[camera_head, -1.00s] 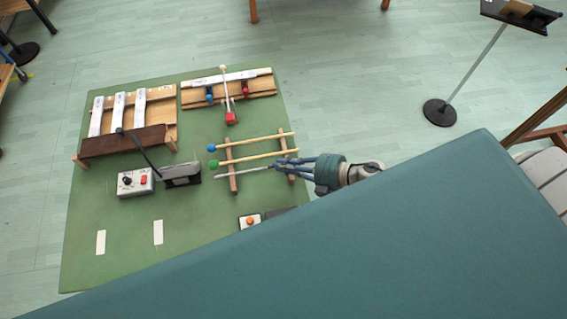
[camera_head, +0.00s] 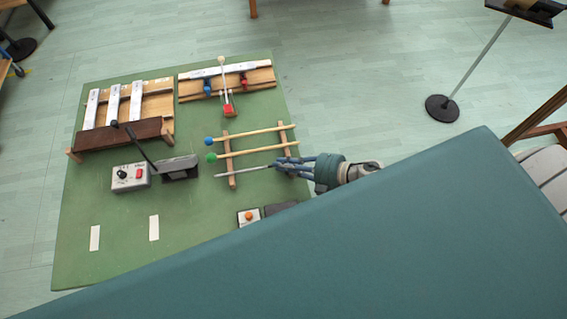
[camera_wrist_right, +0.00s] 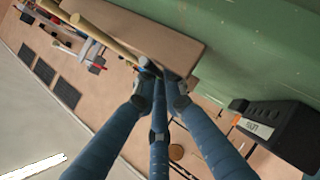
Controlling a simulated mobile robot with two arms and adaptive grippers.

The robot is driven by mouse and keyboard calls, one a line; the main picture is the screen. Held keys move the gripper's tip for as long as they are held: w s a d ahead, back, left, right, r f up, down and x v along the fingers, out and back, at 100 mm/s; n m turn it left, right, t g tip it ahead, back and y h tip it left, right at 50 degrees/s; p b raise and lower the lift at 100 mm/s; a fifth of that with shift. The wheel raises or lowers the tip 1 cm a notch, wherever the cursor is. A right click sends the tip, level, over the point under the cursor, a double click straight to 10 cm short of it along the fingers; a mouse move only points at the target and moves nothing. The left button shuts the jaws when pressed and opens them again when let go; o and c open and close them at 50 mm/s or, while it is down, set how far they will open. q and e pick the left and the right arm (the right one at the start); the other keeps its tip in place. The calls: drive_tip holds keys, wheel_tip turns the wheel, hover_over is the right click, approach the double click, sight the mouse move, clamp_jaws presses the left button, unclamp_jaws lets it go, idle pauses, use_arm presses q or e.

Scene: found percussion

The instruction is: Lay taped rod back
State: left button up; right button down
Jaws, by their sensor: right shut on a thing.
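The taped rod (camera_head: 240,172) is a thin grey-white stick. It lies at the near end of a rack with two wooden rails, a left rail (camera_head: 228,146) and a right rail (camera_head: 284,137). It crosses the left rail, and its right end is in my right gripper (camera_head: 275,165). That gripper is shut on it beside the right rail. In the right wrist view the closed fingertips (camera_wrist_right: 162,76) are close to a wooden rail (camera_wrist_right: 150,35); the rod's contact with the rails is unclear. My left gripper is not in view.
A blue-headed mallet (camera_head: 250,134) and a green-headed mallet (camera_head: 255,151) lie across the rack. A box with an orange button (camera_head: 248,217) and a dark block (camera_head: 281,208) stand nearer. A control box (camera_head: 131,177) is left. The green mat (camera_head: 190,250) is clear at front.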

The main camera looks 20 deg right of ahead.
drive_tip(key=shift+f, duration=0.15)
drive_tip(key=c, duration=1.7)
unclamp_jaws()
drive_tip(key=shift+c, duration=0.2)
drive_tip(key=shift+s+f, duration=0.1)
drive_tip(key=shift+s, duration=0.05)
drive_tip(key=shift+f, duration=0.15)
drive_tip(key=v, duration=1.2)
drive_tip(key=shift+w+r, duration=0.25)
drive_tip(key=shift+r, duration=0.1)
